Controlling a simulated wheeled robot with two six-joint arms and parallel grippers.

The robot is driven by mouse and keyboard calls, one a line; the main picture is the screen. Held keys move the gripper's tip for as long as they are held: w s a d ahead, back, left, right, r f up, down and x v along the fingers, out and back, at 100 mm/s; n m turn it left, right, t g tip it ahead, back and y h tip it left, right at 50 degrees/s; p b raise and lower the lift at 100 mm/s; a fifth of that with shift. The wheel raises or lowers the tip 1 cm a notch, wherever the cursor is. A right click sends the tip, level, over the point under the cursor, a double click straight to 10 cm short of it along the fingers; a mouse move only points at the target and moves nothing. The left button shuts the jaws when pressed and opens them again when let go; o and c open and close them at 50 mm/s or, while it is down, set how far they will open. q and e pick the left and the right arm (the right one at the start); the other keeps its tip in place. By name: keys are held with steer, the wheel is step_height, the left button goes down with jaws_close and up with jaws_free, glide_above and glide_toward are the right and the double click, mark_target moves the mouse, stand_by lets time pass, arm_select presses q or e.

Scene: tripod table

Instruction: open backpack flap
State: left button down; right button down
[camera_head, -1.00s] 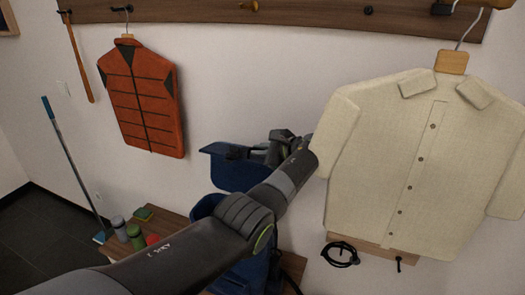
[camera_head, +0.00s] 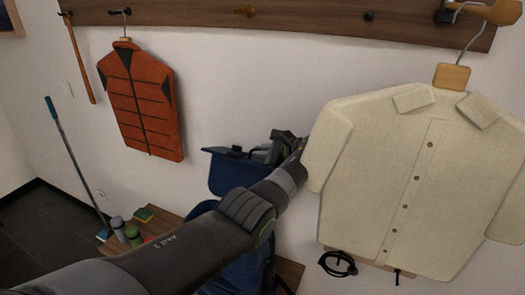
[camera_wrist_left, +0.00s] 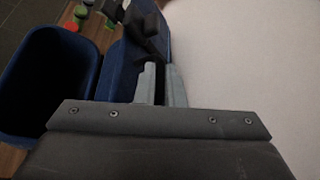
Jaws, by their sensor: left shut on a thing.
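The blue backpack stands on the wooden bench, its body (camera_head: 238,275) partly hidden behind my left arm in the head view. Its flap (camera_head: 228,178) is raised, standing up above the body near the wall. In the left wrist view the flap (camera_wrist_left: 122,62) rises beside the pack's open top, and the rim of the body (camera_wrist_left: 62,38) surrounds a dark opening. My left gripper (camera_head: 268,152) is at the flap's right edge, shut on the flap; its fingers (camera_wrist_left: 160,84) also show in the wrist view. My right gripper is not in view.
A cream shirt (camera_head: 410,185) hangs close to the right of my left wrist. An orange vest (camera_head: 143,105) hangs at left. Bottles (camera_head: 118,228) and a sponge (camera_head: 143,214) stand on the bench (camera_head: 172,222). A black cable (camera_head: 337,264) hangs below the shirt.

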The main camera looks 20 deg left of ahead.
arm_select(q)
steer(key=shift+w+f, duration=0.1)
steer(key=shift+f, duration=0.3)
steer(key=c, duration=1.5)
jaws_free()
steer(key=shift+w+a+r, duration=0.1)
steer(key=shift+r, duration=0.4)
step_height(320, 180, up, 9)
steer(key=shift+r+b, duration=0.1)
steer(key=shift+b, duration=0.7)
steer(key=shift+r, duration=0.1)
